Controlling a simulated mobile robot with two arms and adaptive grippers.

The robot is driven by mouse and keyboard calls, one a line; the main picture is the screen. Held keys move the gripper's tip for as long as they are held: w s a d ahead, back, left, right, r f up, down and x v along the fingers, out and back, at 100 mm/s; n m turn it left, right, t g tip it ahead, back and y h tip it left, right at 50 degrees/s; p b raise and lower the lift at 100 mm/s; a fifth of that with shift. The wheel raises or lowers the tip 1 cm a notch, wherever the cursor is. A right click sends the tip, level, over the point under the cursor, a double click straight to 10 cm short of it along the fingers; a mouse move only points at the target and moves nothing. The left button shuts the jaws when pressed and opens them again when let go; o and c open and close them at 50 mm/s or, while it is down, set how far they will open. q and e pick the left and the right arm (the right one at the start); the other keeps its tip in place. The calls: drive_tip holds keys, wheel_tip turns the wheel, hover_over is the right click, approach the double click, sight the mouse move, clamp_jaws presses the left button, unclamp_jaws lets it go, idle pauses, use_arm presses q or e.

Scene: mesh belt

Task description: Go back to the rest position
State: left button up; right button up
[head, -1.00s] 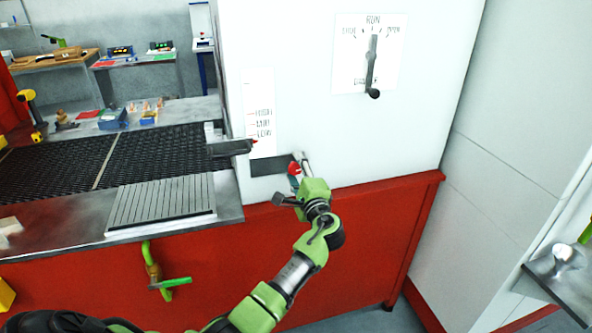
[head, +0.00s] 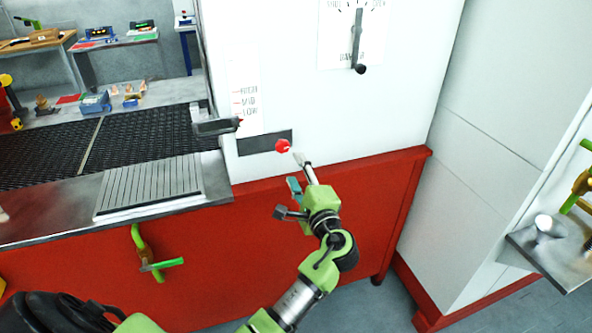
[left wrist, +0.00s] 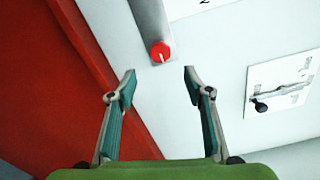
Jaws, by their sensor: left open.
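My left gripper (head: 298,171) is open and empty in front of the white machine panel (head: 330,105). A red knob (head: 283,146) sits at the right end of a dark slot (head: 262,143) in the panel, just beyond the fingertips. In the left wrist view, my left gripper (left wrist: 160,75) has its fingers spread wide, with the red knob (left wrist: 160,52) ahead of the gap and apart from both fingers. My right gripper is in neither view.
A lever dial (head: 356,40) is on the panel above. A mesh belt (head: 120,140) and a slatted metal plate (head: 150,188) lie left. A green-handled valve (head: 150,262) sticks out from the red base (head: 240,235). A metal shelf (head: 550,255) is at right.

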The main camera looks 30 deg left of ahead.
use_arm(q)
drive_tip(key=s+d+f+m+g+h, duration=0.1)
drive_tip(key=d+f+h, duration=0.15)
drive_tip(key=f, duration=0.95)
drive_tip(key=s+d+f+m+g+h, duration=0.1)
drive_tip(key=f+h, duration=0.3)
drive_tip(key=f, duration=0.8)
drive_tip(key=s+d+f+n+g+h, duration=0.1)
drive_tip(key=s+d+f, duration=0.1)
drive_tip(key=s+f, duration=0.5)
drive_tip(key=s+d+f+g+h, duration=0.1)
drive_tip(key=s+f+h, duration=0.1)
drive_tip(key=f, duration=0.8)
drive_tip(key=s+d+f+n+g+h, duration=0.1)
drive_tip(key=s+d+f+n+g, duration=0.1)
drive_tip(key=s+f, duration=0.7)
drive_tip(key=s+d+f+n+g+h, duration=0.1)
drive_tip(key=s+f+n+g+h, duration=0.1)
drive_tip(key=s+f, duration=0.7)
drive_tip(key=s+f+n+g, duration=0.1)
drive_tip(key=s+f+n, duration=0.1)
drive_tip(key=s, duration=1)
drive_tip(key=s+f+n+g+h, duration=0.1)
drive_tip(key=s+f+n, duration=0.1)
drive_tip(key=s, duration=1)
drive_tip(key=shift+s+d+n+g, duration=0.15)
drive_tip(key=shift+d+n+g, duration=0.15)
drive_tip(key=shift+n, duration=0.4)
